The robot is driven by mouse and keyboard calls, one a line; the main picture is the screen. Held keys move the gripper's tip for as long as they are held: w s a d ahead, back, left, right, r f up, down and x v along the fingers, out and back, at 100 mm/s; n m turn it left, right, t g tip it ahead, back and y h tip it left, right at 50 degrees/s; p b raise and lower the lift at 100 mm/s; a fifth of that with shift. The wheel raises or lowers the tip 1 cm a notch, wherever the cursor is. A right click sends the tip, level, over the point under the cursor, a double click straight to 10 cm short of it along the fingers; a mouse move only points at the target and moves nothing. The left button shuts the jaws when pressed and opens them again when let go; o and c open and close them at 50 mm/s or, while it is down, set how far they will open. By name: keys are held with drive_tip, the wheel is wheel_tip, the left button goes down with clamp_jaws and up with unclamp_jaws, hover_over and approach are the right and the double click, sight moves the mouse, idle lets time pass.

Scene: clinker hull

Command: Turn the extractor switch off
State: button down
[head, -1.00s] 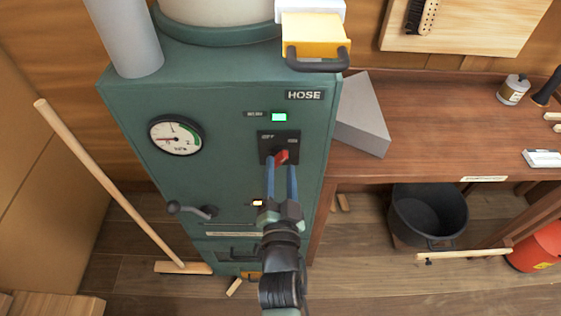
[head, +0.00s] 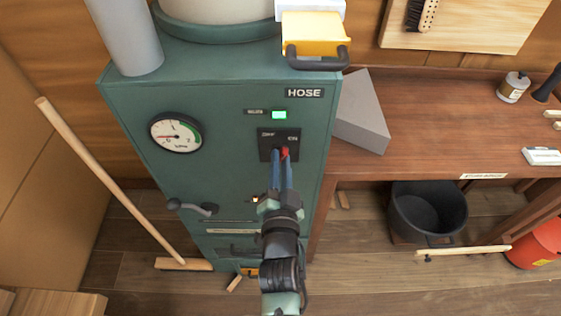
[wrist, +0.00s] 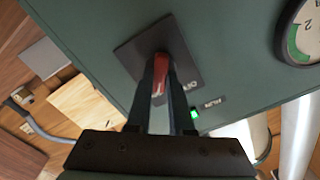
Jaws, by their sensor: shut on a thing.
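The extractor switch is a red handle (head: 286,153) on a black plate (head: 270,144) marked OFF at left and ON at right, on the front of the green cabinet (head: 230,110). The handle's red tip shows beside the ON side of the plate. In the wrist view the red handle (wrist: 161,66) sits between my fingertips. My gripper (head: 281,157) is shut on it, and the fingers hide much of it. A green lamp (head: 279,115) above the plate is lit.
A round gauge (head: 176,133) and a grey crank (head: 192,207) are on the cabinet front. A yellow box with a dark handle (head: 316,40) juts out above. A grey wedge (head: 361,112) lies on the workbench (head: 440,125) at right. A broom (head: 110,185) leans at left.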

drive_tip(key=shift+n, duration=0.3)
drive_tip(key=n, duration=1.1)
drive_tip(key=shift+a, duration=0.2)
drive_tip(key=shift+n+b, duration=0.3)
idle(0.3)
drive_tip(key=c, duration=0.8)
unclamp_jaws()
drive_tip(key=shift+s, duration=0.1)
drive_tip(key=s+b, duration=0.2)
drive_tip(key=s, duration=1)
drive_tip(key=shift+s+b, duration=0.4)
